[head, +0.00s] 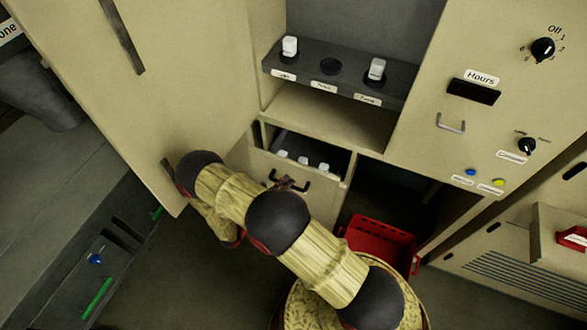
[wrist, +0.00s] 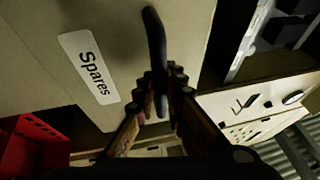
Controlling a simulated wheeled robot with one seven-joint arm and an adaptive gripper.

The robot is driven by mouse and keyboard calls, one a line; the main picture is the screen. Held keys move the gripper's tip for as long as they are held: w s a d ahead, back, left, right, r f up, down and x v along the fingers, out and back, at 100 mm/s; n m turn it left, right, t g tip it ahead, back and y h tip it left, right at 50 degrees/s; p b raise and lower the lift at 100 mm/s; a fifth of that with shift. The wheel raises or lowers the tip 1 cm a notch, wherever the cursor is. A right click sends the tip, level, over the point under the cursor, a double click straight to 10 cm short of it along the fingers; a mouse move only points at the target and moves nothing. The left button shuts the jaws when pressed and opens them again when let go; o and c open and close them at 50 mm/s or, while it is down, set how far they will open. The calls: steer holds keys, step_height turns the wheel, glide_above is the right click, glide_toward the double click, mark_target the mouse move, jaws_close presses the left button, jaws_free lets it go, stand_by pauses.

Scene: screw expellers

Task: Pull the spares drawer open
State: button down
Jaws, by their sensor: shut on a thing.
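The spares drawer (head: 328,190) is in the middle of the head view, below the open shelf. It stands partly open, and several white pieces show inside it. In the wrist view its beige front (wrist: 120,35) carries a white "Spares" label (wrist: 90,66). The drawer's black bar handle (wrist: 155,40) runs down between my fingers. My gripper (wrist: 166,95) is shut on this handle. In the head view my gripper (head: 287,184) is small and partly dark against the handle, and my arm hides the lower left of the drawer front.
A shelf rack (head: 330,80) with two white-capped items is above the drawer. A red bin (head: 380,243) stands in the dark opening at lower right. A tall beige door or panel (head: 140,100) is close on the left of my arm. A control panel (head: 490,100) is on the right.

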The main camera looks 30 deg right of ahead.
steer(key=s+a, duration=0.7)
steer(key=a, duration=0.2)
steer(key=shift+s+a, duration=0.25)
steer(key=shift+a, duration=0.05)
steer(key=c, duration=1.9)
jaws_free()
steer(key=shift+o, duration=0.3)
steer(key=v, duration=1.2)
